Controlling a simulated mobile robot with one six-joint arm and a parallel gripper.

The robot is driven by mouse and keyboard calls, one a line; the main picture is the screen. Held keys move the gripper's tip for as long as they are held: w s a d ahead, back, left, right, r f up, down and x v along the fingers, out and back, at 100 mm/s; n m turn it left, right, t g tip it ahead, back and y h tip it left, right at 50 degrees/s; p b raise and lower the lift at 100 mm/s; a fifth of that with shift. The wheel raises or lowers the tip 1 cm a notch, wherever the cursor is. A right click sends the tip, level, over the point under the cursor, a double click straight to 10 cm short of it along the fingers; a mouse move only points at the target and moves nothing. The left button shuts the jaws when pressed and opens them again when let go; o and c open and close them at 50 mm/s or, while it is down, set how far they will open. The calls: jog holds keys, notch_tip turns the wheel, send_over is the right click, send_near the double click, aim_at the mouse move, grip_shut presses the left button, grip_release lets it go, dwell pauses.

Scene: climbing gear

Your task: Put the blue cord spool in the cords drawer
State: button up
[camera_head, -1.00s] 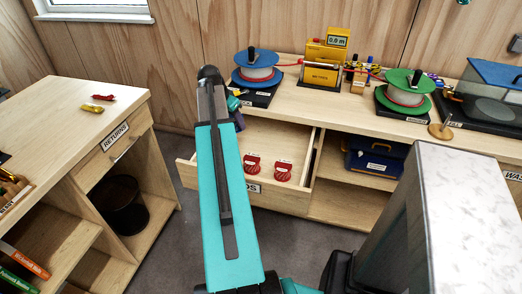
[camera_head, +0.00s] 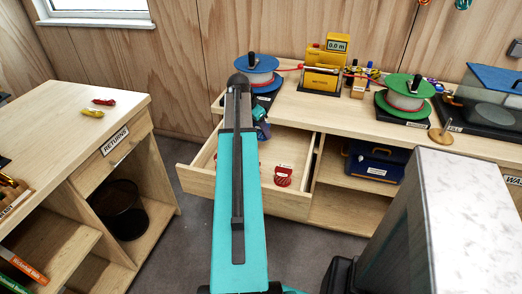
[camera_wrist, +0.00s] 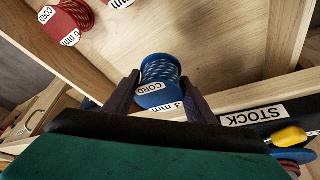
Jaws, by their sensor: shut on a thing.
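The blue cord spool (camera_wrist: 160,72), with blue patterned cord and a white "CORD 3 mm" label, is held between the two dark fingers of my gripper (camera_wrist: 160,84) in the wrist view. The pulled-out drawer (camera_head: 196,181) is open under the counter. In the wrist view the spool appears over the drawer's wooden inside (camera_wrist: 226,42); its height above the floor is unclear. My arm hides the drawer's front label.
A red cord spool (camera_head: 283,176) stands in the drawer; another is mostly hidden by my arm. The counter (camera_head: 330,112) behind holds a large blue-flanged reel (camera_head: 257,64), a yellow meter (camera_head: 323,70) and a green-flanged reel (camera_head: 404,92). The returns desk (camera_head: 60,120) stands left.

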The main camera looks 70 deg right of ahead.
jog(key=shift+f+p, duration=0.3)
jog(key=shift+f, duration=2.45)
jog(key=shift+f, duration=0.1)
jog(key=shift+f, duration=1.75)
jog(key=shift+f, duration=0.2)
jog(key=o, duration=1.1)
jog(key=shift+r, duration=0.15)
jog(key=v, duration=1.2)
jog(key=shift+b, duration=0.35)
jog(key=shift+a, duration=0.1)
